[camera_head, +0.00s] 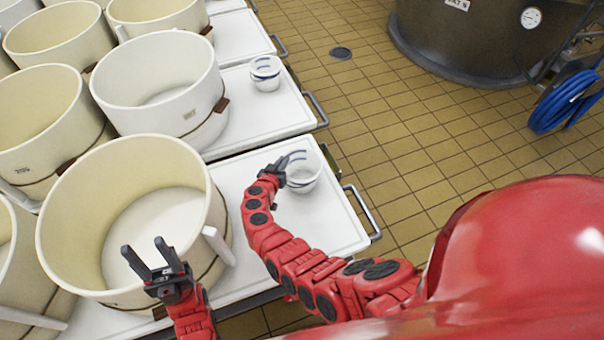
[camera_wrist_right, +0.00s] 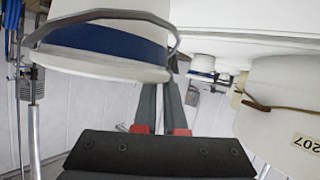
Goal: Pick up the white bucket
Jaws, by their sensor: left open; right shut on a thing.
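A white bucket (camera_head: 304,173) with blue bands stands on the near white cart top (camera_head: 335,225). It also shows large and upside down in the right wrist view (camera_wrist_right: 110,42), with its blue band and a thin grey handle. My right gripper (camera_head: 284,167) is at the bucket's left side, shut on it; its two dark fingers (camera_wrist_right: 165,100) reach the bucket's side by the handle's end. Exactly which part they grip is hard to tell. My left gripper (camera_head: 150,260) is open and empty above the large cream vat (camera_head: 70,215).
A second small white bucket with blue stripes (camera_head: 265,73) stands on the cart behind. Several large cream vats fill the left. A metal cart handle (camera_head: 362,210) sticks out at right.

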